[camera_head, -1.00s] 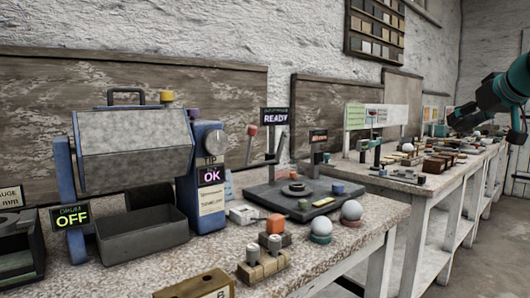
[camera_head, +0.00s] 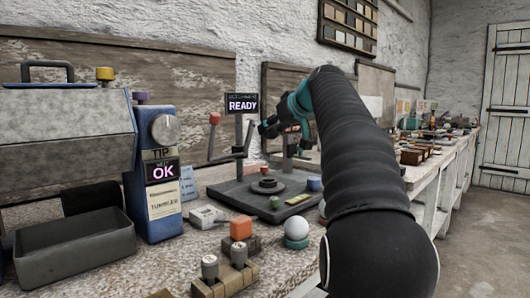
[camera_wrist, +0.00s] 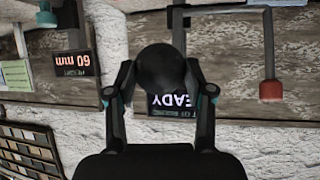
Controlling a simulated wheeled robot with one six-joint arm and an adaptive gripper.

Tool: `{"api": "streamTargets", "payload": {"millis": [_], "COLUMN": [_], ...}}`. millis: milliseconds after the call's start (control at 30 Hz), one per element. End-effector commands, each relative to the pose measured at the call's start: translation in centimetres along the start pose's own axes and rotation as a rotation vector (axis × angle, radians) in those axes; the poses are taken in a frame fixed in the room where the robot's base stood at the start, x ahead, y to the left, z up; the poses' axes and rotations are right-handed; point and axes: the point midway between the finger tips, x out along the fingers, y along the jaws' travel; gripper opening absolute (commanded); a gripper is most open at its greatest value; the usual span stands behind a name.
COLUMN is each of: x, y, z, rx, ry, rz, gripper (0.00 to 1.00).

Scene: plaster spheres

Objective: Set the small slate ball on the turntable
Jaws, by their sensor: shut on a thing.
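The small slate ball (camera_wrist: 160,67) is dark, nearly black, in the middle of the wrist view. My gripper (camera_wrist: 160,75) is shut on it, with one finger on each side. In the head view my gripper (camera_head: 270,129) hangs in the air above and behind the turntable (camera_head: 267,186). I cannot make out the ball clearly there. The turntable is a low, dark, stepped disc on a flat dark base on the bench. No ball shows on it.
A READY sign (camera_head: 242,104) stands behind the turntable, with a red-knobbed lever (camera_head: 214,118) to its left. A blue-ended tumbler machine (camera_head: 155,175) stands left.

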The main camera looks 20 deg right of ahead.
Motion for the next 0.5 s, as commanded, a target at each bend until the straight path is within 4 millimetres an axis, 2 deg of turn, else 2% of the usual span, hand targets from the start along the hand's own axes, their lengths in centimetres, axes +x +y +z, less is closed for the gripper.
{"api": "streamTargets", "payload": {"millis": [33, 200, 500], "x": [0.9, 2.1, 2.1], "y": [-0.5, -0.9, -0.7], "z": [1.4, 3.5, 3.8], "rx": [-0.002, -0.005, -0.004], "ry": [-0.001, -0.001, -0.001], "rz": [-0.005, -0.007, -0.003], "gripper": [0.10, 0.10, 0.10]}}
